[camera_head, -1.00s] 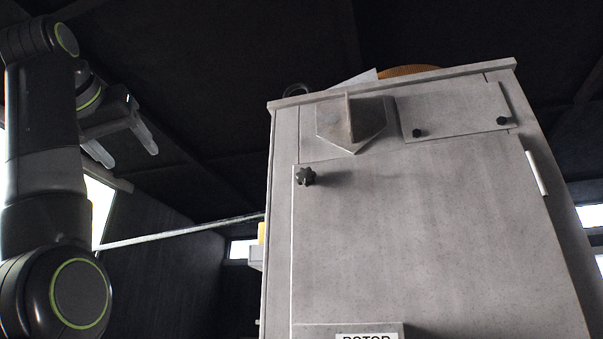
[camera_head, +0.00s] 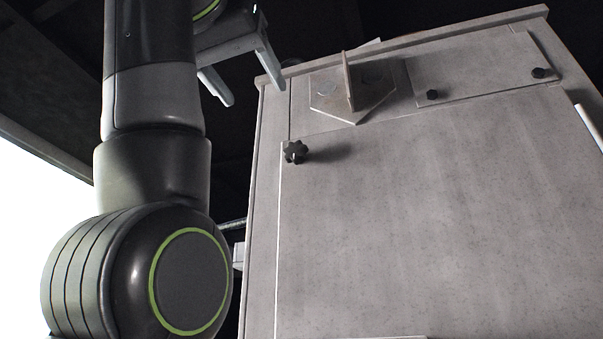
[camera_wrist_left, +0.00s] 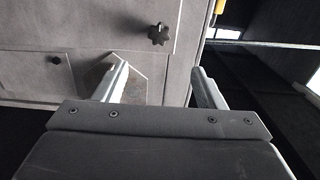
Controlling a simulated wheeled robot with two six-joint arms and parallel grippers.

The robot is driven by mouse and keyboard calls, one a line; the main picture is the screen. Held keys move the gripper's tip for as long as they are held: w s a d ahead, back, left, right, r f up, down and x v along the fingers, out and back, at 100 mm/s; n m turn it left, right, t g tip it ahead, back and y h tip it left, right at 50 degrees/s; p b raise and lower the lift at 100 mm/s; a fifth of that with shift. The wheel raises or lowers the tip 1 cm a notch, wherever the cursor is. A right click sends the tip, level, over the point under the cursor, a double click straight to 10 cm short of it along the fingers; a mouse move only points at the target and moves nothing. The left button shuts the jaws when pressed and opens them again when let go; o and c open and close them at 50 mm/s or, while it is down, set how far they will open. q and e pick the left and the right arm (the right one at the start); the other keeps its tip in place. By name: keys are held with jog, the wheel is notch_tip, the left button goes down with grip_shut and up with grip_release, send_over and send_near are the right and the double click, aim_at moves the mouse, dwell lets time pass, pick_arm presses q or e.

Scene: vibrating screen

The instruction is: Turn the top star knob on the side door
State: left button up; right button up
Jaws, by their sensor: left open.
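The top star knob (camera_head: 294,151) is black and sits at the upper left corner of the grey side door (camera_head: 430,220). It also shows in the left wrist view (camera_wrist_left: 160,34), above and beyond the fingertips. My left gripper (camera_head: 248,93) is open and empty, up and left of the knob in the head view, apart from it. In the left wrist view its two fingers (camera_wrist_left: 160,70) are spread, with the knob seen between their lines but farther off. My right gripper is in neither view.
A metal bracket with an upright fin (camera_head: 350,90) stands out above the door. A small panel with two dark knobs (camera_head: 485,80) is to its right. A white handle (camera_head: 590,127) is at the right edge. Dark open space lies left of the cabinet.

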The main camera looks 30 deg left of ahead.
pick_arm(q)
jog(key=p, duration=0.7)
send_near(294, 150)
jog(key=w, duration=0.3)
jog(key=p+x, duration=0.1)
jog(key=x, duration=0.1)
jog(key=p+x, duration=0.2)
jog(key=shift+a+r+p, duration=0.2)
jog(key=shift+a+p, duration=0.1)
jog(key=shift+a, duration=0.15)
jog(key=shift+w+a+f+p, duration=0.15)
jog(key=shift+w+p, duration=0.3)
jog(key=shift+w, duration=0.2)
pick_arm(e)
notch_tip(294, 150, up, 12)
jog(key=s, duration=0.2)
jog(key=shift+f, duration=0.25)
pick_arm(q)
jog(key=shift+c, duration=0.4)
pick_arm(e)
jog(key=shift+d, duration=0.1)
pick_arm(q)
jog(key=c, duration=0.8)
jog(key=shift+c, duration=0.2)
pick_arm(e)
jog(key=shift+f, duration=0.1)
